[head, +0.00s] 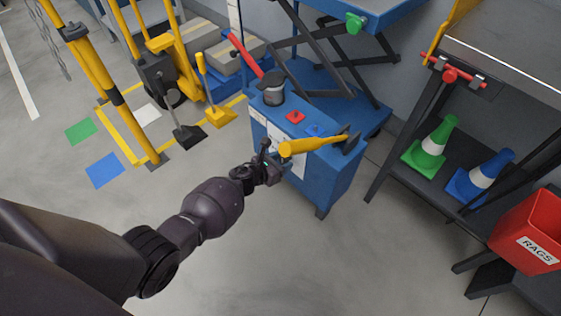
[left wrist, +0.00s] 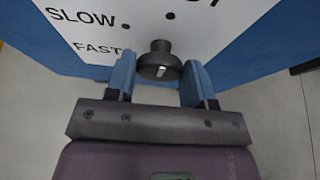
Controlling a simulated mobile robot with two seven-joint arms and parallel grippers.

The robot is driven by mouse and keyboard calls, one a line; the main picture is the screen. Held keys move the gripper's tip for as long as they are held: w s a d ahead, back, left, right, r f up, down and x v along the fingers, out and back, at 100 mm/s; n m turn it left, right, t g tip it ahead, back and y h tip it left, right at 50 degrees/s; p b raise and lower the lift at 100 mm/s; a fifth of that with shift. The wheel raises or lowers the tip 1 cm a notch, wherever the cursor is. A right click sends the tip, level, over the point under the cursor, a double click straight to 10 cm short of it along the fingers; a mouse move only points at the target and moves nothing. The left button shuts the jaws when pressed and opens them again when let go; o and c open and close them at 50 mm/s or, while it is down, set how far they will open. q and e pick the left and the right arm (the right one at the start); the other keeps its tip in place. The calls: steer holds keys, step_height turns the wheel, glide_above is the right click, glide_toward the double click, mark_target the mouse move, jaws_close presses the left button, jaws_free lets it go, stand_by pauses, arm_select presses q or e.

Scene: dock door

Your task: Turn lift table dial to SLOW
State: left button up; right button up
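The blue lift table control box (head: 330,165) stands in the middle of the head view, with a white panel (head: 290,157) on its near side. In the left wrist view the panel (left wrist: 165,35) carries the labels SLOW (left wrist: 82,16) and FAST (left wrist: 97,48), each with a dark dot. The dark round dial (left wrist: 159,60) sticks out and has a small white mark on its face; I cannot tell which label it points to. My left gripper (head: 270,165) is open, one blue finger on each side of the dial, with gaps showing. My right gripper is out of view.
A yellow-handled tool (head: 315,144) lies across the box top near my gripper. Red (head: 295,117) and blue buttons sit behind it. A dark bench with green (head: 433,145) and blue cones (head: 480,177) and a red RAGS bin (head: 530,235) stand right. The near floor is clear.

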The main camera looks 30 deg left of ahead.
arm_select(q)
steer(key=shift+c, duration=0.5)
